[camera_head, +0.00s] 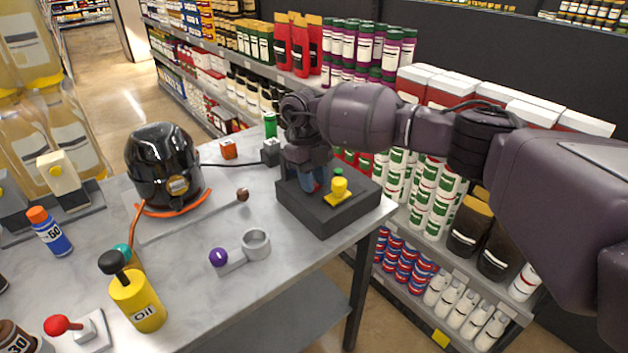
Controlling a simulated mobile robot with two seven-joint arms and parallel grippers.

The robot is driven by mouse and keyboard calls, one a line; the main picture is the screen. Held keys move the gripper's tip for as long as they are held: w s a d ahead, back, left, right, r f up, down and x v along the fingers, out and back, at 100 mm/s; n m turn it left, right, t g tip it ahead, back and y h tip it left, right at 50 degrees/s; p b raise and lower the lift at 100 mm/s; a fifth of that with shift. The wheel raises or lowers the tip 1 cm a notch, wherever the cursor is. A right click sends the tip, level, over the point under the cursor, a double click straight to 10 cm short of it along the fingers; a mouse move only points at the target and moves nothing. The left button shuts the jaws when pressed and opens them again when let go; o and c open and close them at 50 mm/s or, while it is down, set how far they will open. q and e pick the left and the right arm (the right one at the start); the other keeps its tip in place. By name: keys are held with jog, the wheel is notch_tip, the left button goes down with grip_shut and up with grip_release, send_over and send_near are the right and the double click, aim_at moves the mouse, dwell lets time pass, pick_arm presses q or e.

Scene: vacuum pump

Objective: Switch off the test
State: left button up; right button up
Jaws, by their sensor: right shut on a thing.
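A dark square box (330,212) sits at the table's right corner. On it stands a yellow piece (338,188) with a green top. My right gripper (312,188) reaches down onto the box, to the left of the yellow piece. It is shut on a small red part (309,184), mostly hidden by the fingers. A black rounded pump-like device (163,165) stands on the table with an orange ring at its foot. A red-knobbed lever (62,325) on a white base is at the lower left. My left gripper is not in view.
A yellow oil bottle (138,300), a blue bottle (50,232) and a grey ring holder (255,245) with a purple ball stand on the grey table (215,290). A long rod with a brown ball (242,195) lies mid-table. Stocked shelves (225,65) stand behind.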

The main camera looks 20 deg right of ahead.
jog(key=o, duration=0.9)
jog(key=shift+r, duration=0.1)
jog(key=v, duration=1)
jog(key=shift+w+r, duration=0.1)
jog(key=shift+r, duration=0.15)
